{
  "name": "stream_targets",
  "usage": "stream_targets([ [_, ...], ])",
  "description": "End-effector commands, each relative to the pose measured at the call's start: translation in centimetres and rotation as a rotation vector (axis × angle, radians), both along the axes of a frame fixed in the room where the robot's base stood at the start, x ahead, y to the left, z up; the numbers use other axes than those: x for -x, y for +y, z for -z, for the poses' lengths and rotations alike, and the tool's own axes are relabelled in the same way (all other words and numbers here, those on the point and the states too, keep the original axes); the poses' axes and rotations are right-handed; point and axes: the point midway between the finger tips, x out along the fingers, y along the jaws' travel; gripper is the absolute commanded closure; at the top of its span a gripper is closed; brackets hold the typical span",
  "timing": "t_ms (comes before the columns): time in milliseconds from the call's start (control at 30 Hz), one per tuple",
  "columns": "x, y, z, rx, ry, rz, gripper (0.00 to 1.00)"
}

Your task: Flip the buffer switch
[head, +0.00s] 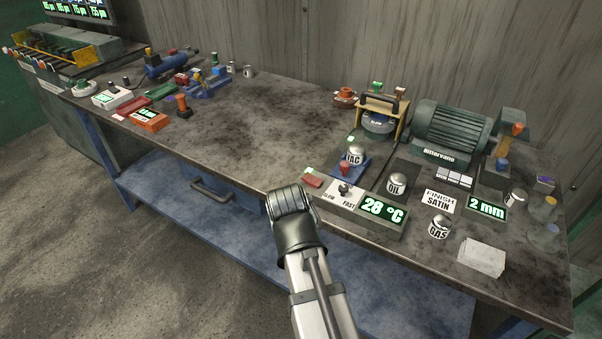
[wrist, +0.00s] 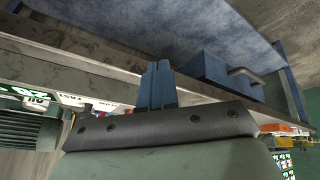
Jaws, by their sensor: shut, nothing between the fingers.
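A switch panel marked SLOW and FAST (head: 334,196) sits at the bench's front edge, beside a green 28 °C display (head: 381,209). A small dark lever knob (head: 345,188) stands up on it; I cannot tell which position it is set to. A red piece (head: 312,182) lies at its left end. My gripper (wrist: 158,68) is shut and empty in the wrist view, its blue fingers in front of the bench edge. In the head view my wrist is just left of the panel and hides the fingers. The FAST label (wrist: 72,100) shows left of the fingers, apart from them.
A green motor (head: 452,130) stands behind the panel. Knobs marked OIL (head: 396,184), VAC (head: 355,155) and GAS (head: 439,227) are nearby. The bench (head: 250,130) is clear in the middle. A drawer handle (head: 211,190) projects below its edge.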

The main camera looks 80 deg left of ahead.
Motion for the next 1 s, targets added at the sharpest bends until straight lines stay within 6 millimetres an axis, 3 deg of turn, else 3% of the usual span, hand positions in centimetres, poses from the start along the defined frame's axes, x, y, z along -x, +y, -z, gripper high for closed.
stream_targets([
  [33, 1.0, 0.7, -1.7, -0.025, -0.005, -0.006, 1.00],
  [233, 3.4, 2.4, -7.5, -0.111, -0.015, 0.014, 1.00],
  [500, 2.0, 4.8, -15.0, -0.240, -0.017, 0.181, 1.00],
  [800, -0.4, 5.7, -16.0, -0.351, 0.043, 0.497, 1.00],
  [1000, -0.6, 5.6, -16.1, -0.402, 0.126, 0.639, 1.00],
])
